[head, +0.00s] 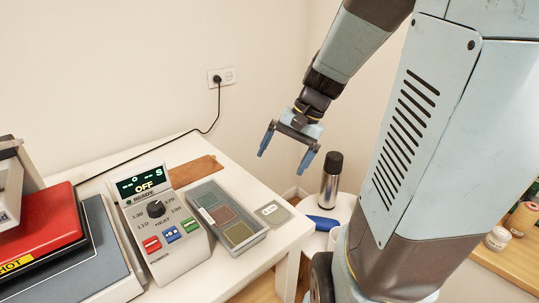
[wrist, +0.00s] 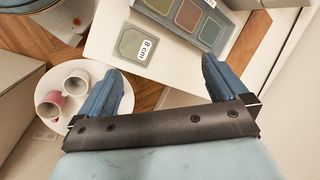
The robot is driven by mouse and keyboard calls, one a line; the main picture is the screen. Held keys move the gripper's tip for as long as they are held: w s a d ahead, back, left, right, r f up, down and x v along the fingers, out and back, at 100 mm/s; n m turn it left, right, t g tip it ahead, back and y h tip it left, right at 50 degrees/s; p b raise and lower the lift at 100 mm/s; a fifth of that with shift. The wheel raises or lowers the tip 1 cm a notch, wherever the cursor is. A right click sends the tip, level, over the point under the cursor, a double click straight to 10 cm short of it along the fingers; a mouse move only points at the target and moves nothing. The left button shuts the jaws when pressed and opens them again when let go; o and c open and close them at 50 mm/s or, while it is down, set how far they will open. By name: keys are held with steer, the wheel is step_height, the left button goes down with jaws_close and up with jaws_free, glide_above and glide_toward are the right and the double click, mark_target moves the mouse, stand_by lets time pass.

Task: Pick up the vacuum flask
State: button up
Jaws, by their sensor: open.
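The vacuum flask (head: 331,180) is a silver cylinder with a black top. In the head view it stands upright on a white surface (head: 345,203), right of the white table, partly beside my body. My gripper (head: 284,160) is open and empty, pointing down in the air, left of the flask in the picture and apart from it. In the wrist view the two blue fingers of my gripper (wrist: 162,66) are spread wide with nothing between them. I cannot make out the flask in the wrist view.
The white table (head: 225,272) holds a heat press controller (head: 165,220), a grey swatch tray (head: 227,217) and a square "8 cm" template (head: 272,212). In the wrist view, a pinkish cup (wrist: 51,104) and a white cup (wrist: 76,82) sit on a round white top (wrist: 97,72).

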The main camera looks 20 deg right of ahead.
steer(key=w+d+f+m+t+y, duration=0.2)
steer(key=w+d+f+m+y, duration=0.3)
steer(key=w+d+f+m, duration=0.15)
steer(key=m+t+h, duration=0.8)
steer(key=m+t, duration=0.7)
steer(key=m, duration=0.7)
glide_toward(337, 184)
steer(key=w, duration=0.7)
steer(key=shift+w+a, duration=0.3)
steer(key=shift+w, duration=0.05)
steer(key=shift+w+a+r, duration=0.1)
steer(key=shift+w+a, duration=0.15)
steer(key=shift+w, duration=1.35)
steer(key=shift+w+a, duration=0.2)
steer(key=shift+w, duration=1.35)
steer(key=c, duration=1.1)
steer(key=shift+c, duration=0.2)
